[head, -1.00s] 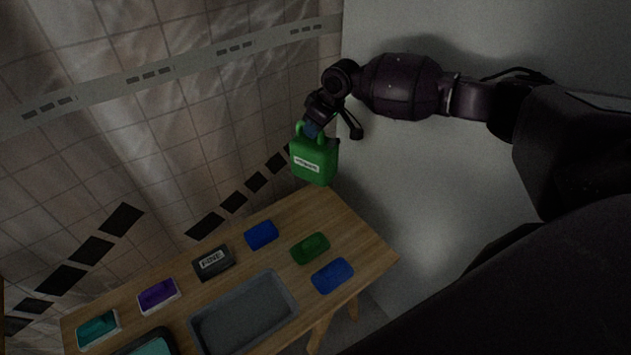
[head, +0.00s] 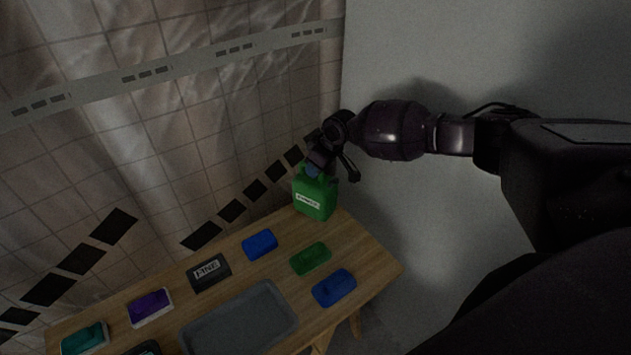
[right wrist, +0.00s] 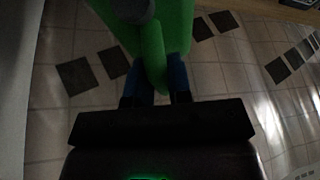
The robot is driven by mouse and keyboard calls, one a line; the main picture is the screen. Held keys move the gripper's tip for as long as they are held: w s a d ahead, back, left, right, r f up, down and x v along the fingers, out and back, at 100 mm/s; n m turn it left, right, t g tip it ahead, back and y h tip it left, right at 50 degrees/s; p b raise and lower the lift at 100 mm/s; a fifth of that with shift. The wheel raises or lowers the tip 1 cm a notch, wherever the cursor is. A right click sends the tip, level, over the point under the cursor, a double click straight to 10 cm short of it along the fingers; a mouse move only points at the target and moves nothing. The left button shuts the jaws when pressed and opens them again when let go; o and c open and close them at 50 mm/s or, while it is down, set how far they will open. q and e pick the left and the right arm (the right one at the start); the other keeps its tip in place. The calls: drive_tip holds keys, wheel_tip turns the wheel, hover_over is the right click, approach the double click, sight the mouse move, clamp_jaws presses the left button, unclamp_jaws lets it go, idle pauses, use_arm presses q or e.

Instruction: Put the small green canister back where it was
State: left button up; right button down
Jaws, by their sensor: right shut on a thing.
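The small green canister (head: 316,199) with a white label hangs upright from my right gripper (head: 314,172) in the head view. It is at the far right corner of the wooden table; I cannot tell whether its base touches the top. In the right wrist view, the blue fingers of my right gripper (right wrist: 160,80) are shut on the handle of the green canister (right wrist: 178,22). My left gripper is not in view.
The wooden table (head: 375,262) holds a grey tray (head: 240,318), blue blocks (head: 260,244) (head: 334,288), a green block (head: 310,258), a dark labelled box (head: 210,272), a purple block (head: 150,306) and a teal block (head: 85,338). A pale wall stands to the right.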

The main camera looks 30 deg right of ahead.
sight(316, 198)
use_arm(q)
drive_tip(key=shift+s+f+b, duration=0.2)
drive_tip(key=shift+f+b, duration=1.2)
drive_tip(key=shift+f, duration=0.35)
use_arm(e)
drive_tip(key=shift+f, duration=2.2)
drive_tip(key=c, duration=1)
unclamp_jaws()
drive_tip(key=shift+c, duration=0.2)
